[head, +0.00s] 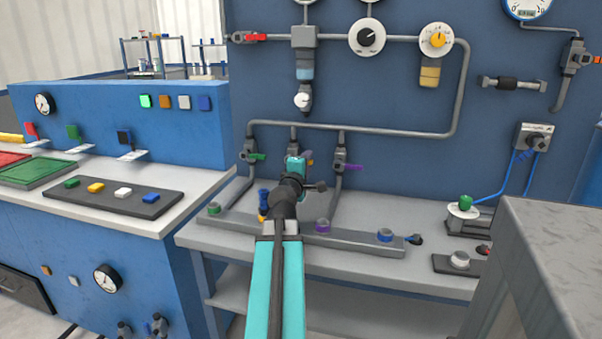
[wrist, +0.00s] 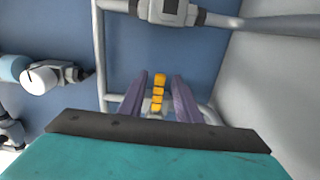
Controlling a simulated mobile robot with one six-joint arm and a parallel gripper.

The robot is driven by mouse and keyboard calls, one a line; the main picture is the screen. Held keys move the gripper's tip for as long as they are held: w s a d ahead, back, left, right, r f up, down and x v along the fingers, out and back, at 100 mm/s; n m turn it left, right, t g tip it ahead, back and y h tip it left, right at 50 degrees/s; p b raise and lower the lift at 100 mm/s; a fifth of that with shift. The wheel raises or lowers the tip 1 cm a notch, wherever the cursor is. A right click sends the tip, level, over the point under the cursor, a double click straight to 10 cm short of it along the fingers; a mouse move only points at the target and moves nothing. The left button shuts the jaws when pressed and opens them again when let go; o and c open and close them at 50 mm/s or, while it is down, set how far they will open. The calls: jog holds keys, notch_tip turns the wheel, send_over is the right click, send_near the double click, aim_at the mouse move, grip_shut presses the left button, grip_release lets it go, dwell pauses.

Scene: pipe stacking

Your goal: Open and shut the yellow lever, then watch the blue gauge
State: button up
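The yellow lever (wrist: 159,92) shows in the wrist view between the two purple-grey fingers of my gripper (wrist: 160,95), with a gap visible on each side. In the head view my gripper (head: 301,158) is at the middle of three valves on the pipe panel and hides most of that valve. Only a small orange-yellow bit of the lever (head: 310,161) shows beside it. A gauge with a blue rim (head: 527,6) is at the top right of the panel, partly cut off by the picture's edge; its reading is too small to tell.
A green-levered valve (head: 252,156) is left of my gripper and a purple-levered valve (head: 350,167) is right of it. A grey bench (head: 400,212) lies below. A grey block (head: 560,235) stands at the front right. Pipes (head: 370,131) run above the valves.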

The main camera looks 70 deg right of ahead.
jog(key=a+b, duration=0.2)
jog(key=a, duration=0.1)
jog(key=shift+s+f, duration=0.1)
jog(key=shift+s, duration=0.05)
jog(key=a+b, duration=0.2)
jog(key=b, duration=0.4)
dwell(0.4)
jog(key=a+b, duration=0.8)
jog(key=b, duration=0.4)
jog(key=shift+s+a+b, duration=0.2)
jog(key=shift+b, duration=0.2)
dwell(0.4)
dwell(0.6)
